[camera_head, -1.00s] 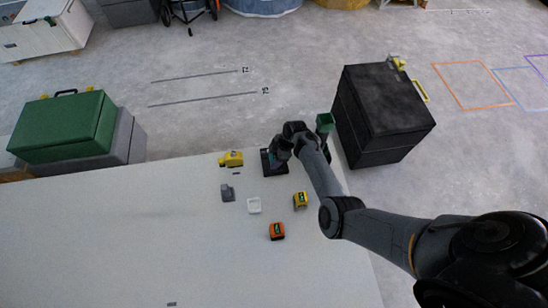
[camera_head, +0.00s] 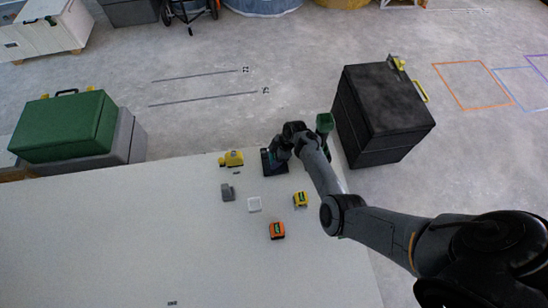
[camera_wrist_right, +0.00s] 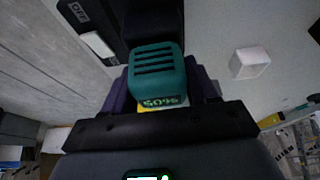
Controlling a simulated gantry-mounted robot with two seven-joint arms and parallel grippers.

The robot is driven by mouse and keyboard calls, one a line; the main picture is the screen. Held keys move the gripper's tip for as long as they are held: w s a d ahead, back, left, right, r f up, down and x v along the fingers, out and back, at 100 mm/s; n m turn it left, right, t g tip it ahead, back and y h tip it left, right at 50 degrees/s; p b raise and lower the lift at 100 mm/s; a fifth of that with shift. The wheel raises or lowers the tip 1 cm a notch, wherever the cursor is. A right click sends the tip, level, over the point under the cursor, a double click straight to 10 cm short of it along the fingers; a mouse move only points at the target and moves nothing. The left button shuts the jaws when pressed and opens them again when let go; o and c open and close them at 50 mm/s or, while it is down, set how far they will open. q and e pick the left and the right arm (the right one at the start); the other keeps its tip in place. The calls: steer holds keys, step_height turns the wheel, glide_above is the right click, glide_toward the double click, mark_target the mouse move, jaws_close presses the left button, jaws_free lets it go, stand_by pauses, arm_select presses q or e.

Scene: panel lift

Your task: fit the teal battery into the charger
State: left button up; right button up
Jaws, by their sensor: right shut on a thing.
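The teal battery (camera_wrist_right: 156,72), with dark slots and a 50% display, is between the purple fingers of my right gripper (camera_wrist_right: 162,85) in the right wrist view. The gripper is shut on it. The black charger (camera_wrist_right: 84,22) with an OFF label and a pale strip lies beside and behind the battery there. In the head view the charger (camera_head: 266,165) is at the table's far edge, and my right gripper (camera_head: 276,156) is over it, hiding part of it. I cannot tell how far the battery is seated. My left gripper is not in view.
On the white table (camera_head: 130,235) are a yellow tool (camera_head: 231,158), a grey block (camera_head: 228,192), a white dish (camera_head: 254,204), a yellow battery (camera_head: 300,200) and an orange one (camera_head: 277,230). A black case (camera_head: 383,105) stands beyond the table. The table's left side is mostly clear.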

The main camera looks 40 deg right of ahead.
steer(key=o, duration=1.2)
steer(key=shift+o, duration=0.2)
